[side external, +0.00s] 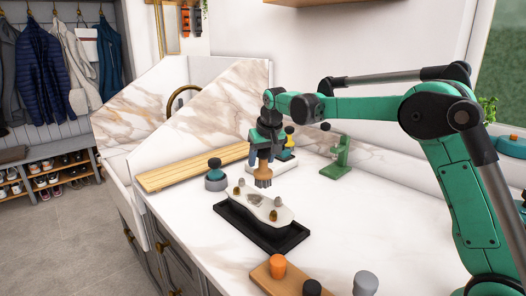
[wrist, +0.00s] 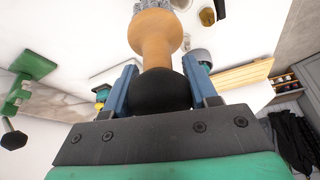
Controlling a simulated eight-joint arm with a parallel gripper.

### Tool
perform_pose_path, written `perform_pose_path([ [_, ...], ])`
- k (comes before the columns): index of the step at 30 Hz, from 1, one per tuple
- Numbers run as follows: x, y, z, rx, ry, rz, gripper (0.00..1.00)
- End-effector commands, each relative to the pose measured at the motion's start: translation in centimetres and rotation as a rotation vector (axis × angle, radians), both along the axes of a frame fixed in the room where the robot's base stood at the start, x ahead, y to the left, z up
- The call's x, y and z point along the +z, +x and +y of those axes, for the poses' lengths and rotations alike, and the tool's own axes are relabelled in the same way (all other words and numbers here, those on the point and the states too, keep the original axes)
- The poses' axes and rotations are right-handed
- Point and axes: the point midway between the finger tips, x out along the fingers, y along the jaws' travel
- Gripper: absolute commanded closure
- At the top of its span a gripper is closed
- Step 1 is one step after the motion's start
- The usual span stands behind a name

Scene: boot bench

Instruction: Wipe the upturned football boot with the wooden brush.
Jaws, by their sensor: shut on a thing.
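The wooden brush (side external: 263,173) has a tan wooden body, grey bristles pointing down and a black knob handle. My gripper (side external: 265,152) is shut on it. In the wrist view, the blue fingers of my gripper (wrist: 163,88) sit on both sides of the black knob, with the brush (wrist: 155,32) beyond. The upturned football boot (side external: 258,205) is pale with gold studs and a dark smudge on its sole. It lies in a black tray (side external: 262,238). The bristles appear above the boot's far end, apart from it. The wrist view does not show the bristle tips clearly.
A teal and grey pot (side external: 215,181) with a dark knob stands left of the boot, by a slatted wooden board (side external: 190,168). A green stand (side external: 337,164) is behind. A wooden block (side external: 268,284) with knobs is in front.

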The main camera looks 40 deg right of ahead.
Motion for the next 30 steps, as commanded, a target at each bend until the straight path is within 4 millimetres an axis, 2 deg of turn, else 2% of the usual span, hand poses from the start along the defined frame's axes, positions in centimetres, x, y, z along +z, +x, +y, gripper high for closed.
perform_pose_path([
  [8, -3.2, 0.1, 0.0, 0.001, 0.000, 0.000, 1.00],
  [10, -2.6, 0.0, 0.9, 0.004, -0.001, 0.000, 1.00],
  [14, -3.1, 0.1, 2.1, 0.004, -0.001, 0.000, 1.00],
  [28, -2.9, 0.0, 6.3, 0.003, 0.001, 0.000, 1.00],
  [30, -2.9, 0.0, 5.7, -0.003, 0.000, 0.000, 1.00],
])
